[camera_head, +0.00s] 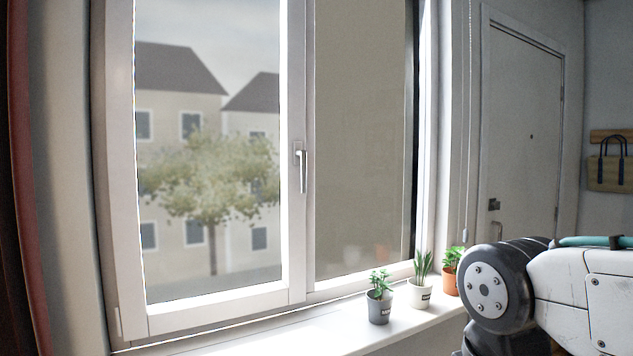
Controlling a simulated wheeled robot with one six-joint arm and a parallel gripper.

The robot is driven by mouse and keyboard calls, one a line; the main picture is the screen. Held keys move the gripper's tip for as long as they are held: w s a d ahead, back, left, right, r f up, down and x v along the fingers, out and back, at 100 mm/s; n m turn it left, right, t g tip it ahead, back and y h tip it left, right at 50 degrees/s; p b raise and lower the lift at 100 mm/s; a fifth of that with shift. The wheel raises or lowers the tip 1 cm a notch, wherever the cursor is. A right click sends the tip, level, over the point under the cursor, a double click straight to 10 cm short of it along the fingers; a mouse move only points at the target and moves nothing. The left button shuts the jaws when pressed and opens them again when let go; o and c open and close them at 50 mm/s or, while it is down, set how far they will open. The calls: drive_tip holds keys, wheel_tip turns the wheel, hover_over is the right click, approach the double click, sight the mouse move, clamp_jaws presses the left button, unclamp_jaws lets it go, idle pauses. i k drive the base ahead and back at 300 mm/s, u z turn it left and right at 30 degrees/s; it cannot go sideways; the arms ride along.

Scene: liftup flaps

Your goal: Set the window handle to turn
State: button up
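The window handle (303,171) is on the right-hand stile of the left window sash (222,301). Its lever points straight down from a small mount. The left sash looks closed in its frame. Part of my arm shows at the lower right, well to the right of the handle. My gripper is not in view.
Several small potted plants stand on the white sill: a grey pot (379,309), a white pot (420,294) and an orange pot (450,281). A blind cord (467,120) hangs right of the window. A red curtain (22,200) is at the far left. A door (520,130) is at right.

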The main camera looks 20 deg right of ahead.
sight(302, 153)
drive_tip(key=k, duration=0.7)
drive_tip(key=u, duration=0.65)
drive_tip(key=i, duration=1.2)
drive_tip(key=z, duration=0.45)
